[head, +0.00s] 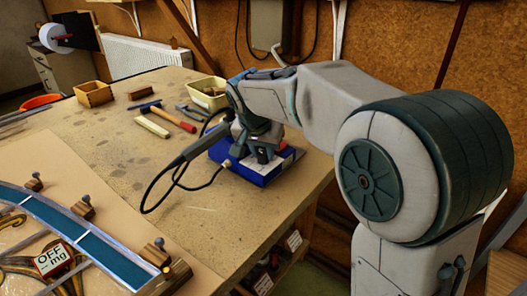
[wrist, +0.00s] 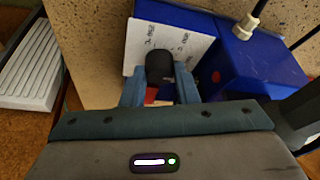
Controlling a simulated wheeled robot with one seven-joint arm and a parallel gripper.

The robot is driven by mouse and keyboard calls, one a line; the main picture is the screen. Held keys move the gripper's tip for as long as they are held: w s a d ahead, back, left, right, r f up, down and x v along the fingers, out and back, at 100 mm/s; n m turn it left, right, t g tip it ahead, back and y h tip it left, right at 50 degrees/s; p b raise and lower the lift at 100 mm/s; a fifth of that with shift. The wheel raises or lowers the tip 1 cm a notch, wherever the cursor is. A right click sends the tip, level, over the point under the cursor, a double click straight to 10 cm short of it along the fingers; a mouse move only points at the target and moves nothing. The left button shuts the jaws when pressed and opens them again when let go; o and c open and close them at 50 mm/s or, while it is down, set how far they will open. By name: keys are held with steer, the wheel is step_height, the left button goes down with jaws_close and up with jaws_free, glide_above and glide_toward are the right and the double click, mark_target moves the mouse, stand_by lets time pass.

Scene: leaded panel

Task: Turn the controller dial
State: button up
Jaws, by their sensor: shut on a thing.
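The blue controller box (head: 258,170) sits near the right edge of the workbench, with my arm reaching over it from the right. In the wrist view the box's blue casing (wrist: 240,62) fills the upper right. A black dial (wrist: 160,66) stands between my fingertips. My gripper (wrist: 160,88) is shut on the dial, a blue finger on each side; it also shows above the box in the head view (head: 263,152).
A soldering iron with a black cable (head: 200,143) stands left of the box. A red-handled hammer (head: 178,120), a pale tray (head: 208,92) and a wooden box (head: 93,93) lie further back. The leaded panel (head: 75,235) with an "OFF" tag (head: 54,258) occupies the front left.

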stand_by(0.3)
steer(key=o, duration=1)
steer(key=shift+s, duration=0.1)
steer(key=shift+s+r, duration=0.1)
steer(key=shift+r, duration=0.45)
steer(key=p+v, duration=0.1)
steer(key=v, duration=1.1)
steer(key=shift+s+r, duration=0.2)
steer(key=shift+r, duration=0.1)
steer(key=shift+a, duration=0.1)
